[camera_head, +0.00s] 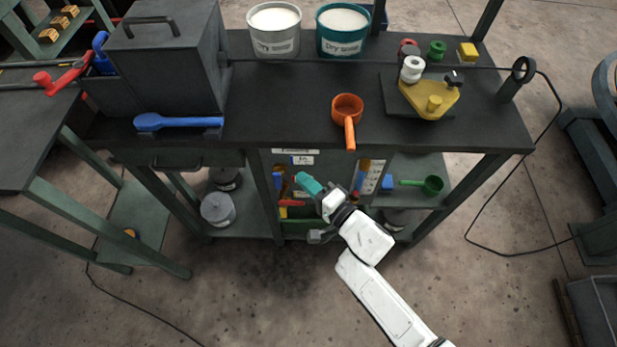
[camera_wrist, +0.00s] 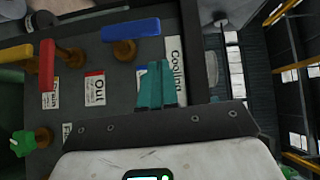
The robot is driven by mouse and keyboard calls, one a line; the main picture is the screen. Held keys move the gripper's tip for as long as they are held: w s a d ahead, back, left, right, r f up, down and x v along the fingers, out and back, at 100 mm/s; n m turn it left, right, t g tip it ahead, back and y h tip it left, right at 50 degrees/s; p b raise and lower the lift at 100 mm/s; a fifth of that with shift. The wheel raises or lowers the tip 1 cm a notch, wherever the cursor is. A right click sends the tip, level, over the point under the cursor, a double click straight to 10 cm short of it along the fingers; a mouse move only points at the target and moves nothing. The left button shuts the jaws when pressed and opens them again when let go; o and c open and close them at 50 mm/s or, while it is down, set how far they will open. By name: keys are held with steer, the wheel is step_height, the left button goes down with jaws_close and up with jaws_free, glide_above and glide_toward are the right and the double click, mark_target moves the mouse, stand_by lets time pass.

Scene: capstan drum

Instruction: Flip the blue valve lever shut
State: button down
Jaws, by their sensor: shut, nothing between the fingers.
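The blue valve lever (camera_wrist: 130,29) shows in the wrist view as a straight bar on a brass-coloured stem (camera_wrist: 124,50), mounted on a grey panel. In the head view the blue lever (camera_head: 277,181) is small and upright on the panel under the bench top. My gripper (camera_wrist: 155,66) has teal fingers, shut together and empty. In the wrist view the fingertips appear just below the lever's right part, with a visible gap. In the head view my gripper (camera_head: 301,178) is just right of the lever.
A red lever (camera_wrist: 47,65), a yellow lever (camera_wrist: 15,52) and a green knob (camera_wrist: 22,143) share the panel. The dark bench top (camera_head: 290,105) overhangs it. An orange ladle (camera_head: 348,112) has its handle over the bench's front edge. Open floor (camera_head: 250,290) lies in front.

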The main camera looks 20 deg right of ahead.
steer(key=b+v, duration=0.1)
steer(key=v, duration=0.9)
steer(key=shift+d+f+b, duration=0.15)
steer(key=shift+b, duration=0.15)
steer(key=shift+d, duration=0.1)
